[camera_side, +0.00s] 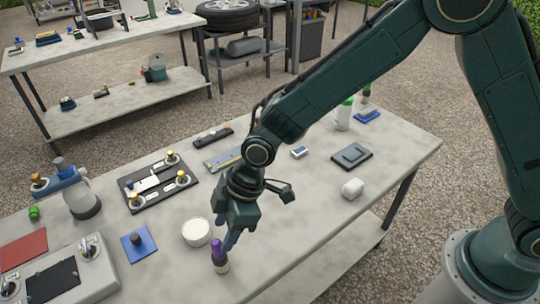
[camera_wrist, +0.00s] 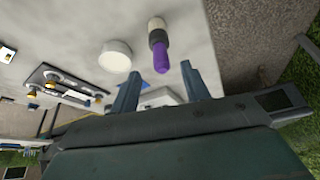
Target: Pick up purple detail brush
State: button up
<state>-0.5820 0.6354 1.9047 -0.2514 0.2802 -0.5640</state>
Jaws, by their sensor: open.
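The purple detail brush (camera_side: 217,248) stands near the front edge of the table, its purple end up and a dark band and pale end below. In the wrist view the brush (camera_wrist: 161,58) shows with its purple end toward my gripper. My gripper (camera_side: 229,239) is open and points down close to the brush's upper end. In the wrist view its two fingertips (camera_wrist: 161,69) lie either side of the line to the purple end, with nothing held between them. I cannot tell whether a finger touches the brush.
A round white tub (camera_side: 196,232) stands just behind and left of the brush. A blue pad with a dark knob (camera_side: 139,244) lies further left. A black tray with brass-coloured knobs (camera_side: 158,183) lies behind.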

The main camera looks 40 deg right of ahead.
aim_at(219, 241)
jog(key=shift+w+a+f, duration=0.1)
jog(key=shift+a+f, duration=0.15)
jog(key=shift+f, duration=0.35)
jog(key=shift+x, duration=2.55)
jog(key=shift+a, duration=0.1)
jog(key=c, duration=1)
jog(key=shift+o, duration=0.2)
jog(key=shift+r, duration=0.15)
notch_tip(219, 241, up, 20)
